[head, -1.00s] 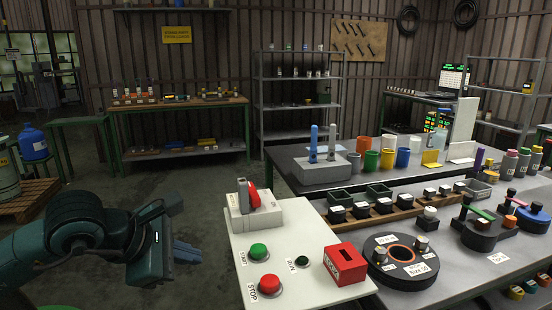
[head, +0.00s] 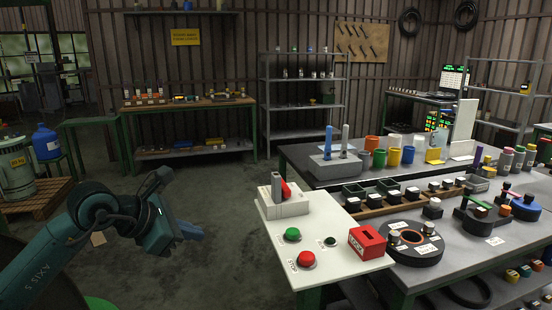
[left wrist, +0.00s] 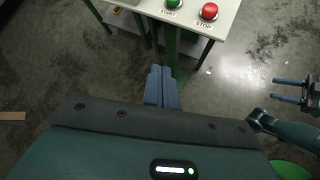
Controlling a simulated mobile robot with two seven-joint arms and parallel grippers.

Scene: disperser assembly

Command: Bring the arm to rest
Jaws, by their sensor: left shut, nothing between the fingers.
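My left arm comes in from the left in the head view. Its gripper (head: 190,231) is over the bare floor, left of the white control table and apart from it. In the left wrist view the two blue-grey fingers of the left gripper (left wrist: 162,88) lie together, shut with nothing between them. My right gripper (left wrist: 290,90) shows at the right edge of the left wrist view. Its two fingers are apart and empty over the floor. It does not show in the head view.
The white control table (head: 340,255) holds a green button (head: 292,235), a red button (head: 306,259) and a red box (head: 367,242). A grey workbench (head: 465,255) with several parts adjoins it. A blue jug (head: 46,142) stands far left.

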